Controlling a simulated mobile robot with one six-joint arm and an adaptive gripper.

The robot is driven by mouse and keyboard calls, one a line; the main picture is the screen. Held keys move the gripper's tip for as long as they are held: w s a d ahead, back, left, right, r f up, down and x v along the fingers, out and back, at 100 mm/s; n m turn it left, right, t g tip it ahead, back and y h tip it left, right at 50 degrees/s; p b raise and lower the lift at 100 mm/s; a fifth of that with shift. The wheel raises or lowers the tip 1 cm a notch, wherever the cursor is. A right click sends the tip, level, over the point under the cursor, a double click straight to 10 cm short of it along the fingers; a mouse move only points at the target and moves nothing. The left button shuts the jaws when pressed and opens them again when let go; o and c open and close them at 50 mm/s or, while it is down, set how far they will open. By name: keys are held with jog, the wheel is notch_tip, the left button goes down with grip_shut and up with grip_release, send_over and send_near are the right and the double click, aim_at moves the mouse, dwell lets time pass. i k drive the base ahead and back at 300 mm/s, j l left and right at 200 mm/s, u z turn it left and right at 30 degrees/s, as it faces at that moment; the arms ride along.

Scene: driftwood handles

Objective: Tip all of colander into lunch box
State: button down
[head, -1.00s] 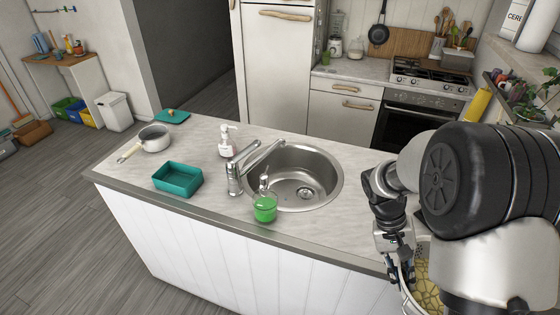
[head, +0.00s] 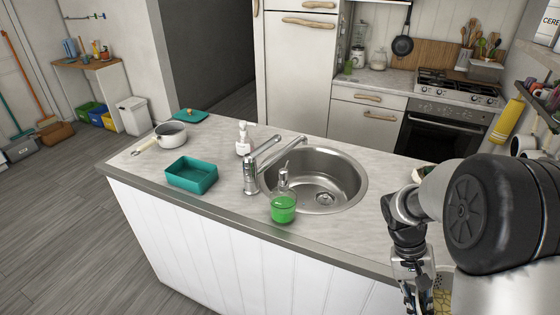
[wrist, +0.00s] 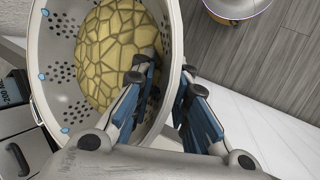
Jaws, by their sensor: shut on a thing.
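The colander (wrist: 62,100) is a pale bowl with rows of small holes. My gripper (wrist: 168,82) is shut on the colander's rim, one finger inside the bowl and one outside. In the head view only a sliver of the colander (head: 445,279) shows at the bottom right, mostly hidden by my arm. The lunch box (head: 192,178) is a teal, open rectangular box on the island counter, far to the left of my gripper. Its visible inside looks empty.
Between my gripper and the lunch box stand a green soap bottle (head: 283,207), a tap (head: 252,175) and a sink (head: 325,195). A white pump bottle (head: 243,140), a saucepan (head: 171,135) and a teal lid-like board (head: 190,115) are farther back. The counter's front edge is clear.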

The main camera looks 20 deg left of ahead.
aim_at(196, 176)
jog(key=j+z, duration=0.1)
jog(key=j, duration=1.2)
jog(key=j+z, duration=0.15)
jog(key=j, duration=0.55)
jog(key=k+j+z, duration=0.1)
jog(key=j, duration=0.55)
jog(key=k+j+z, duration=0.1)
jog(key=j, duration=0.55)
jog(key=k+j, duration=0.15)
jog(key=j, duration=0.45)
jog(key=i+j+z, duration=0.05)
